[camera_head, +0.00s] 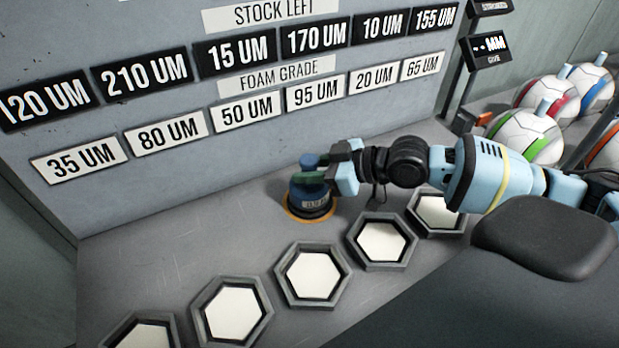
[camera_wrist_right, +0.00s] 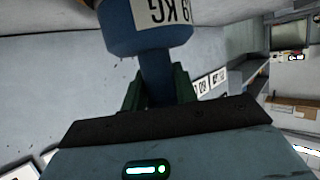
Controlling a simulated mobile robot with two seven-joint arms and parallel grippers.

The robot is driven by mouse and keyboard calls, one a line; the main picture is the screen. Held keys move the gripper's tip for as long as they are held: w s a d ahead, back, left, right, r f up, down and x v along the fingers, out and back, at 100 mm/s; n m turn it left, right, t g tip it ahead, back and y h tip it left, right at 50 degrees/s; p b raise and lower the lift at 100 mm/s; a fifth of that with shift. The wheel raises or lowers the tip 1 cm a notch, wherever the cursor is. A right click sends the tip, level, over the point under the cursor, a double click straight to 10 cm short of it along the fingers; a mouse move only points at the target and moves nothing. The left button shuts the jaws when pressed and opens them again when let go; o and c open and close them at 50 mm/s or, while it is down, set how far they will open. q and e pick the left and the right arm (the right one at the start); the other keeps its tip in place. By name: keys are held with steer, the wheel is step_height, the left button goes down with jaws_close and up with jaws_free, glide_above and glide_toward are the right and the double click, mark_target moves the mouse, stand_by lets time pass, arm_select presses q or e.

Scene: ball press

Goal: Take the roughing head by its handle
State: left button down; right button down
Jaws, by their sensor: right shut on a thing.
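The roughing head (camera_head: 311,196) is a dark blue round weight-like piece with a label and a knob handle on top. It stands on an orange-ringed spot on the bench. My right gripper (camera_head: 318,172) reaches in from the right and is shut on its handle. In the right wrist view the blue head (camera_wrist_right: 145,28) shows with a label ending in "9 KG", and its narrow neck is between the green fingers (camera_wrist_right: 158,90) of my gripper. My left gripper is in neither view.
Several hexagonal trays with white pads (camera_head: 310,276) line the bench front. The back wall carries stock and foam grade plates (camera_head: 248,112). White balls with coloured bands (camera_head: 527,135) sit at the right. The bench left of the head is clear.

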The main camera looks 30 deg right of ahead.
mark_target(309, 159)
steer(key=shift+r, duration=0.35)
